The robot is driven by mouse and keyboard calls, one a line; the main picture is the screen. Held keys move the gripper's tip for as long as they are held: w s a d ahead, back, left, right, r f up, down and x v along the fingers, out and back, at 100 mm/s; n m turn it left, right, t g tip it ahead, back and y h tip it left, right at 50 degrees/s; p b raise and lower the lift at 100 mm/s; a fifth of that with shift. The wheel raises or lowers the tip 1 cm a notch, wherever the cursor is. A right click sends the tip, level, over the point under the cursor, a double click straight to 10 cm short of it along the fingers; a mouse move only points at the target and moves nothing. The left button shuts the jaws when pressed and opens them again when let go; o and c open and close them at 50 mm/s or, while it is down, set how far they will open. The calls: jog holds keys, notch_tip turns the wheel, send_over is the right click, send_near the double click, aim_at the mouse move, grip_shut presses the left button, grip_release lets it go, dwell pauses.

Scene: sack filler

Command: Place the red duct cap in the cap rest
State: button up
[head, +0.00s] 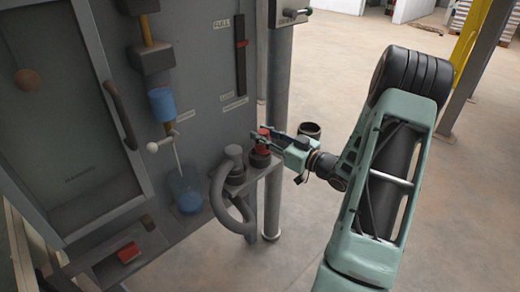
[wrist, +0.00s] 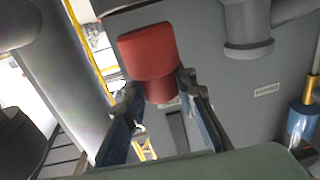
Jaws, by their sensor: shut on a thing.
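The red duct cap (head: 264,131) is held between the fingers of my gripper (head: 262,138), beside the grey machine panel. In the wrist view the cap (wrist: 150,58) is a red cylinder with a wider end, between the two fingertips (wrist: 158,90). A short dark round piece (head: 259,158) lies just under the cap on the grey ledge. I cannot tell whether the cap touches it. An open dark cup (head: 310,129) stands just behind my gripper. I cannot tell which of these is the cap rest.
A grey curved pipe (head: 231,203) and a capped stub (head: 234,164) stand left of my gripper. A grey post (head: 277,85) rises behind it. A blue container (head: 187,196) and a red block (head: 128,253) are farther left. The floor at right is open.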

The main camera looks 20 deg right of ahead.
jog(key=shift+w+a+f, duration=0.15)
jog(key=shift+w+f, duration=0.2)
jog(key=shift+f, duration=0.1)
jog(key=shift+w+f+b, duration=0.15)
jog(key=shift+f+b, duration=0.2)
jog(key=shift+f, duration=0.6)
jog(key=shift+w+f+b, duration=0.15)
jog(key=shift+f+b, duration=0.2)
jog(key=shift+f, duration=0.55)
jog(key=shift+f, duration=0.2)
jog(key=o, duration=1.2)
jog(key=shift+c, duration=0.2)
jog(key=shift+r, duration=0.1)
jog(key=shift+s+r, duration=0.1)
jog(key=shift+r, duration=0.05)
jog(key=p+v, duration=0.2)
jog(key=v, duration=0.9)
jog(key=shift+s, duration=0.35)
